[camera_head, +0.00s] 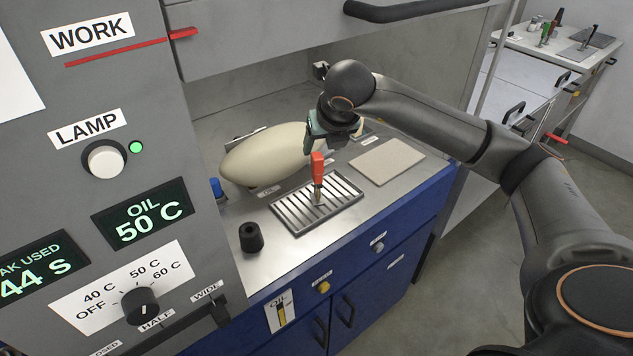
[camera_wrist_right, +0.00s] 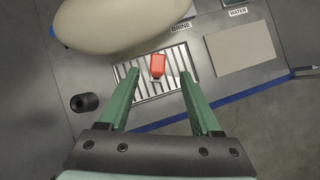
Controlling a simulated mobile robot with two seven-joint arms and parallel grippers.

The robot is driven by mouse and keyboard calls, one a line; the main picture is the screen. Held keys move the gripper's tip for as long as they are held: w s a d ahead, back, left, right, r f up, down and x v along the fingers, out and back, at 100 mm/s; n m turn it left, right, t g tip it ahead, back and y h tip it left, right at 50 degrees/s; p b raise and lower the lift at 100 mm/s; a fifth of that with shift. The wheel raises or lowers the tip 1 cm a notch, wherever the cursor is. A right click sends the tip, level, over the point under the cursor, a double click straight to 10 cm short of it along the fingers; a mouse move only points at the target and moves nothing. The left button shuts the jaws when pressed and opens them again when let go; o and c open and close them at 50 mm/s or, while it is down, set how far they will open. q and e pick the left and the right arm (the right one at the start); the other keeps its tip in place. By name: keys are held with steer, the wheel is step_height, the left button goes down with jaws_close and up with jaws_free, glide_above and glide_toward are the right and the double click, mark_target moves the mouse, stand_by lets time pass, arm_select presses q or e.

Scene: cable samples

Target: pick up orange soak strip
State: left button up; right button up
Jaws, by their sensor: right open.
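The orange soak strip (camera_head: 318,168) stands roughly upright on a slotted metal drip rack (camera_head: 284,219), with a narrower, darker lower end. In the right wrist view the strip (camera_wrist_right: 158,66) shows its red-orange top from above, between the ends of my two green fingers. My right gripper (camera_wrist_right: 160,74) is open and empty. In the head view my right gripper (camera_head: 326,137) hangs just above the strip, apart from it as far as I can tell. My left gripper is not in view.
A large cream egg-shaped body (camera_head: 264,155) lies behind the rack. A flat beige plate (camera_head: 387,160) is to its right and a black cylinder (camera_head: 251,237) to its left. The grey control panel (camera_head: 60,185) stands close on the left.

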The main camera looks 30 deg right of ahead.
mark_target(318, 158)
steer(key=x, duration=0.2)
steer(key=shift+w+f, duration=0.2)
steer(key=shift+f, duration=0.05)
steer(key=x, duration=0.2)
steer(key=p+x, duration=0.1)
steer(key=x, duration=0.1)
steer(key=shift+s+a+f+p, duration=0.2)
steer(key=shift+s+f+p, duration=0.05)
steer(key=shift+f+p, duration=0.1)
steer(key=shift+w+d+f, duration=0.1)
steer(key=shift+w+f, duration=0.15)
steer(key=shift+f, duration=0.1)
jaws_close()
steer(key=shift+r, duration=0.1)
stand_by(0.5)
